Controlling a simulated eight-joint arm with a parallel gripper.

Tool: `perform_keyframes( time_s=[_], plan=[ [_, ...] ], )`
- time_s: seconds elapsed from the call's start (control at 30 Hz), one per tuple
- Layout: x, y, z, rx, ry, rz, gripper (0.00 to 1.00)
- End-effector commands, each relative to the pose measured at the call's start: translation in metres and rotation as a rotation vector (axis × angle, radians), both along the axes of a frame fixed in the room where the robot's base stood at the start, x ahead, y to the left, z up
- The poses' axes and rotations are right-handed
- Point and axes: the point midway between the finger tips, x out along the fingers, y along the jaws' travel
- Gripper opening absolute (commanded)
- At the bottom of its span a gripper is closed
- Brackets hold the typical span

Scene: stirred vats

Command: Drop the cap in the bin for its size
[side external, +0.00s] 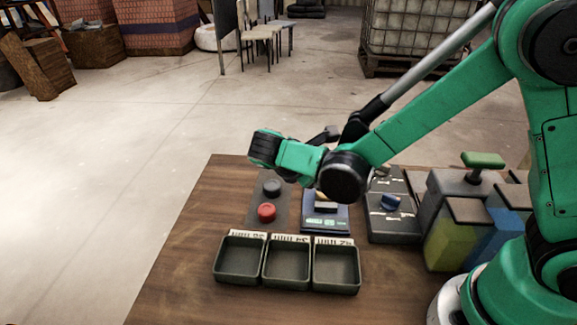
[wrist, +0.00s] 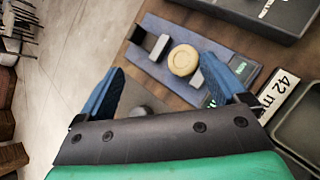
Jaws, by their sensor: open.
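In the side external view the gauge (side external: 340,226) stands behind the bins, with the cap (side external: 326,208) partly hidden by my arm. My gripper (wrist: 161,62) is open and empty, its blue fingers on either side of the cap in the picture but apart from it. Three dark open bins stand in a row: left (side external: 239,260), middle (side external: 287,264) and right (side external: 337,269). The right bin's label (wrist: 279,101) reads 42 mm. The bins look empty.
A dark panel with a black button (side external: 272,187) and a red button (side external: 267,212) is left of the gauge. The wooden table (side external: 190,259) is bare at left.

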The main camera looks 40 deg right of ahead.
Motion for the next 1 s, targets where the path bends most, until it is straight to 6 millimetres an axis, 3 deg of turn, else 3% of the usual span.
perform_keyframes(
  time_s=[0.2, 0.4, 0.8, 1.0],
  plan=[
    [-0.004, 0.018, -0.031, -0.289, 0.212, 0.110, 0.92],
    [-0.012, 0.023, -0.044, -0.397, 0.297, 0.130, 0.92],
    [-0.006, -0.020, -0.063, -0.406, 0.304, 0.128, 0.92],
    [-0.005, -0.027, -0.066, -0.405, 0.303, 0.130, 0.92]
  ],
)
